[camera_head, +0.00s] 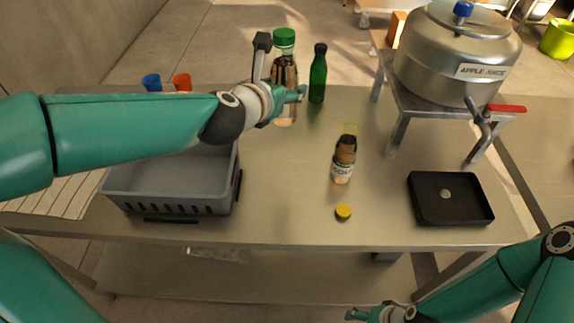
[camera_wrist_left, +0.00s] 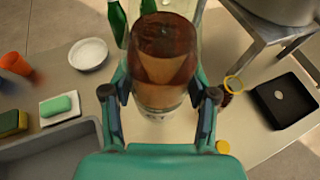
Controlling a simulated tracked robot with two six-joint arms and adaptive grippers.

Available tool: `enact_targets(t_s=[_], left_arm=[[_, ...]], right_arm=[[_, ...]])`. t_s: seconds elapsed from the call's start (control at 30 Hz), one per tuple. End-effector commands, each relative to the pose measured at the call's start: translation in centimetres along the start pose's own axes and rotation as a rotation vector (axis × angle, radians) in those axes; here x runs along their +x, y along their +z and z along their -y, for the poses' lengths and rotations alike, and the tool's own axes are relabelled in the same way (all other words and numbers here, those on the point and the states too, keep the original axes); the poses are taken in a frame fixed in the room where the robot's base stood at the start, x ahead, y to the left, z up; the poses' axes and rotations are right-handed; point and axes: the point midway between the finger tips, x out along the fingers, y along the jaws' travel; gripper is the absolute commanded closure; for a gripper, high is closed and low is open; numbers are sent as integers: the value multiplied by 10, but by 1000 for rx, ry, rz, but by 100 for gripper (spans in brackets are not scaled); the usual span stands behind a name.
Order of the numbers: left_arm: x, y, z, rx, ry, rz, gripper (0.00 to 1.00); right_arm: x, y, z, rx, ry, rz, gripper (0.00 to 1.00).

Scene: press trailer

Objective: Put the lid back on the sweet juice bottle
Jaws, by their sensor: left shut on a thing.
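My left gripper (camera_head: 290,93) is shut on a tall clear bottle (camera_head: 285,72) with brown contents and a green lid on top. In the left wrist view this bottle (camera_wrist_left: 163,65) fills the space between the two fingers. A smaller bottle (camera_head: 343,165) stands upright on the table to the right; its label is only partly legible and seems to start with "SOU". A thin yellow ring (camera_head: 351,128) shows at its top. A yellow lid (camera_head: 343,212) lies on the table in front of it. My right gripper (camera_head: 372,314) is low at the bottom edge, its jaws unclear.
A green bottle (camera_head: 318,78) stands behind. A grey crate (camera_head: 170,198) is at the left, a black tray (camera_head: 451,215) at the right. A steel pot (camera_head: 440,62) marked "APPLE JUICE" sits on a stand. A white bowl (camera_wrist_left: 88,53) and green soap (camera_wrist_left: 58,105) show in the wrist view.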

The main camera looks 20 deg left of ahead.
Motion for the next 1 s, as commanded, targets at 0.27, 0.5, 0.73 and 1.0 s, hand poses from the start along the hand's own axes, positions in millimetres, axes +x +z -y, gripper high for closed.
enact_targets(t_s=[0.27,0.5,0.73,1.0], left_arm=[[26,-62,-1,3,3,-2,100],[47,-112,-1,2,3,-2,100],[56,-134,-1,0,3,4,100],[57,-136,-1,0,4,5,100]], right_arm=[[38,0,-14,0,0,0,33],[52,-1,-19,0,0,0,33],[53,-1,-19,0,0,-1,33],[53,-1,-19,0,0,-1,33]])
